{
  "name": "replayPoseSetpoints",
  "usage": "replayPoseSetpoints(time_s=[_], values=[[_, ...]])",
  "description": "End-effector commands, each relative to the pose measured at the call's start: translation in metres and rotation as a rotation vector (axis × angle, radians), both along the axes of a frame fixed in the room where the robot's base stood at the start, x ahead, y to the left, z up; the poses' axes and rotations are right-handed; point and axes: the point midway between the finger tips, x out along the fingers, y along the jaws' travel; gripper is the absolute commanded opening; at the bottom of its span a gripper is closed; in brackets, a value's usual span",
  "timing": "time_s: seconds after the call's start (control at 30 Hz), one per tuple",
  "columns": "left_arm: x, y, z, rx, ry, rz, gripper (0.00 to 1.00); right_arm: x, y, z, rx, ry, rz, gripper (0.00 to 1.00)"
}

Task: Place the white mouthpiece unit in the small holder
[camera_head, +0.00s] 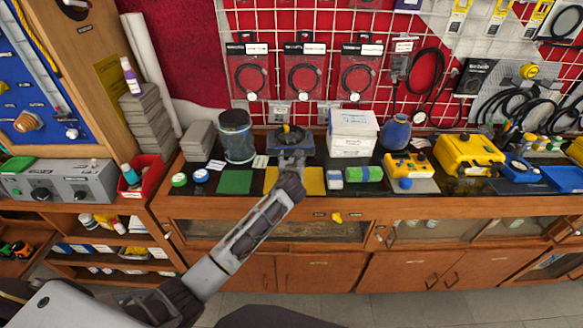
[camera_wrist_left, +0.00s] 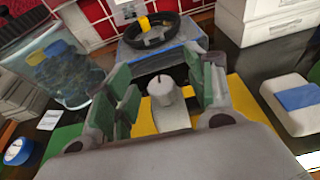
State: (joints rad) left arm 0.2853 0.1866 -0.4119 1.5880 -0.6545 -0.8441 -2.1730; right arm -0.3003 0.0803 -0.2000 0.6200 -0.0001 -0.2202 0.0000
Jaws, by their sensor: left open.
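A small whitish-grey part with a round upright top, which looks like the white mouthpiece unit (camera_wrist_left: 166,95), stands on a yellow mat (camera_wrist_left: 250,112) in the left wrist view. My left gripper (camera_wrist_left: 163,84) is open, with its green-padded fingers on either side of this part. Whether a finger touches it I cannot tell. In the head view my left gripper (camera_head: 291,158) hides the part. Just behind it is a blue-grey block with a black ring and yellow tab (camera_head: 288,137), possibly the small holder; it also shows in the left wrist view (camera_wrist_left: 152,55). My right gripper is out of view.
A clear bin (camera_head: 237,140) stands left of the block, and white boxes (camera_head: 352,132) stand to its right. A green mat (camera_head: 235,182) lies left of the yellow mat. Green and white packs (camera_head: 364,174) and yellow devices (camera_head: 468,155) lie along the counter to the right.

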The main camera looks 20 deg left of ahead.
Motion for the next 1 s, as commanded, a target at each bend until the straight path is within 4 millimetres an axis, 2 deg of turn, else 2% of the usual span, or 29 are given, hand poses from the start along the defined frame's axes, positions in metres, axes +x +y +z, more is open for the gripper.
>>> replayPoseSetpoints(time_s=[0.27,1.0], values=[[-0.016,-0.005,0.004,0.001,0.0,-0.001,0.55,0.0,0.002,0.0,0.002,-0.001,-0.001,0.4],[-0.087,-0.024,0.027,-0.001,0.001,-0.001,0.55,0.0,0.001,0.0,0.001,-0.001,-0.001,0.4]])
